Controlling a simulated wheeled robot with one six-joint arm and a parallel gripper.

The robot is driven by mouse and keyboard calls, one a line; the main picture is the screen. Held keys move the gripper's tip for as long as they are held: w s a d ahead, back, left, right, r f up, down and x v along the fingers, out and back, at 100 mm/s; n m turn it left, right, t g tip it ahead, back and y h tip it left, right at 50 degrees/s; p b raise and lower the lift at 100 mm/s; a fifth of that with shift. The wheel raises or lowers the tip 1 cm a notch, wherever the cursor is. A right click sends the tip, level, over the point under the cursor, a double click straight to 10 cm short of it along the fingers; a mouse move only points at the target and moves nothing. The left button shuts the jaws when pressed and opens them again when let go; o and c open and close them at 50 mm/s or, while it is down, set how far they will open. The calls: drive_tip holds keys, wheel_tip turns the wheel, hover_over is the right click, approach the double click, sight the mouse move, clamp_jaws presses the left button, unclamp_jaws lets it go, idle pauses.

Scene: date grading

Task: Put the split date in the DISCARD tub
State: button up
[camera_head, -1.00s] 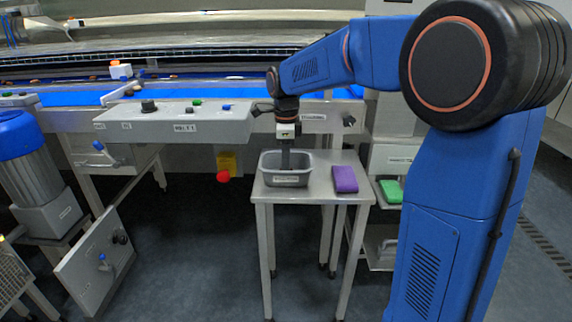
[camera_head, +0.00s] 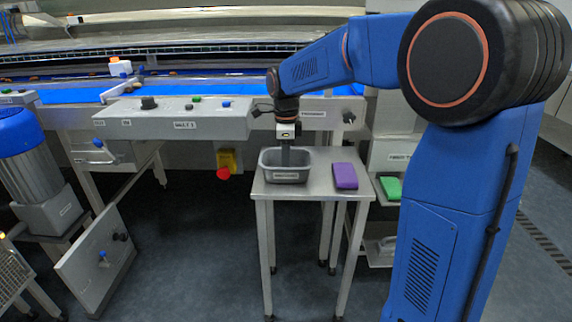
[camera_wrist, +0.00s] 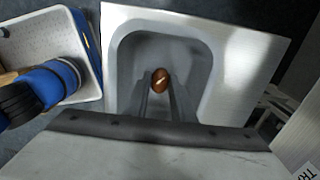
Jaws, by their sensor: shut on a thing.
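The grey tub (camera_head: 287,176) stands on the small steel table, with a label on its front that is too small to read. My gripper (camera_head: 285,158) points straight down over the tub, its fingers reaching inside the rim. In the wrist view, my gripper (camera_wrist: 160,88) is shut on a brown date (camera_wrist: 159,80) with a light mark on it, between the fingertips. The tub (camera_wrist: 205,52) surrounds the date in that view. I cannot tell how far the date is from the tub floor.
A blue conveyor belt (camera_head: 200,90) runs behind.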

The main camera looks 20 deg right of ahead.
drive_tip(key=o, duration=0.8)
drive_tip(key=shift+c, duration=0.2)
wheel_tip(320, 180, up, 17)
drive_tip(key=s+d+f+n+t, duration=0.1)
drive_tip(key=s+d+f+n, duration=0.15)
drive_tip(key=s+n, duration=0.45)
drive_tip(key=s+d+f+n+t, duration=0.1)
drive_tip(key=s+d+f+n, duration=0.2)
drive_tip(key=s, duration=0.8)
drive_tip(key=s+d+f+n+t, duration=0.1)
drive_tip(key=s+f+n+t, duration=0.1)
drive_tip(key=s+f+n, duration=0.9)
drive_tip(key=s+f, duration=0.2)
drive_tip(key=s, duration=0.2)
drive_tip(key=shift+s+d+f+n+t, duration=0.25)
drive_tip(key=shift+f+n+t, duration=0.05)
drive_tip(key=shift+t, duration=0.1)
